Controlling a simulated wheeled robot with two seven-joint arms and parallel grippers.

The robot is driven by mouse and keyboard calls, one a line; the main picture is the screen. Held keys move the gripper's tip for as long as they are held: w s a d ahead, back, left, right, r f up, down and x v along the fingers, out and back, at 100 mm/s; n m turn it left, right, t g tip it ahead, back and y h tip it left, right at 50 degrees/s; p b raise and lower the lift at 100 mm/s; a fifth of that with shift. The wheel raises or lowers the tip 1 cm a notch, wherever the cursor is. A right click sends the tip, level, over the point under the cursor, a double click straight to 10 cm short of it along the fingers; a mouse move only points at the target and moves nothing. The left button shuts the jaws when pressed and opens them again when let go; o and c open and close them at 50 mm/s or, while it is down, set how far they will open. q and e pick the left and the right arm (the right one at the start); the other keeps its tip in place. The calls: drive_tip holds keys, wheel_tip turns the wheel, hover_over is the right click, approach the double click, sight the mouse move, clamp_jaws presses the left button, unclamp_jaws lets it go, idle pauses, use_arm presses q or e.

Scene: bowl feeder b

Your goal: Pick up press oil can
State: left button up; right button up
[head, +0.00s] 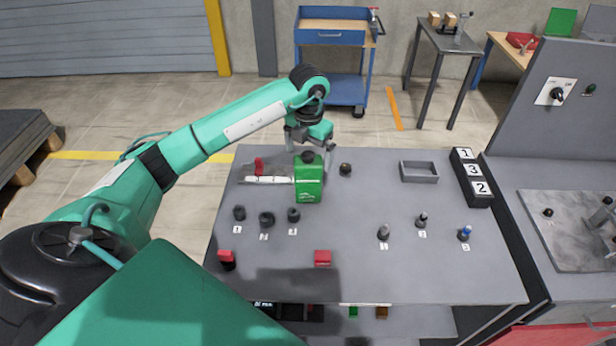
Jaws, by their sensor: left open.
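A green can (309,183) with a dark cap and a small pale label stands upright on the grey table (350,255), left of the middle of its far half. It looks like the press oil can. My left gripper (308,146) is open and points down at the far side of the can, close to its cap. The picture does not show whether the fingers touch the can, and they are partly hidden around the cap. My right gripper is out of view.
Several dark round parts (267,219) and upright pins (383,232) stand on the table with number labels. Red blocks (322,258) lie near the front edge. A grey open tray (419,171) and a numbered black block (471,177) stand at right. The table's middle is clear.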

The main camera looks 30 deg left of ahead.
sight(308, 178)
use_arm(q)
wheel_tip(308, 178, down, 3)
drive_tip(key=shift+f+p, duration=0.15)
drive_tip(key=shift+p, duration=0.65)
drive_tip(key=shift+f, duration=0.4)
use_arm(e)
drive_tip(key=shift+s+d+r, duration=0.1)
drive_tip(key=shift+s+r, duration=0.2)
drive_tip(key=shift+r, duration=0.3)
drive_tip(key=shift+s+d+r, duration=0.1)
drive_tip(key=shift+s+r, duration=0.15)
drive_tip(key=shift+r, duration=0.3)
use_arm(q)
drive_tip(key=shift+w, duration=0.1)
drive_tip(key=c, duration=1.6)
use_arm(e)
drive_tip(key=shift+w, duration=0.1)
use_arm(q)
drive_tip(key=shift+r, duration=0.1)
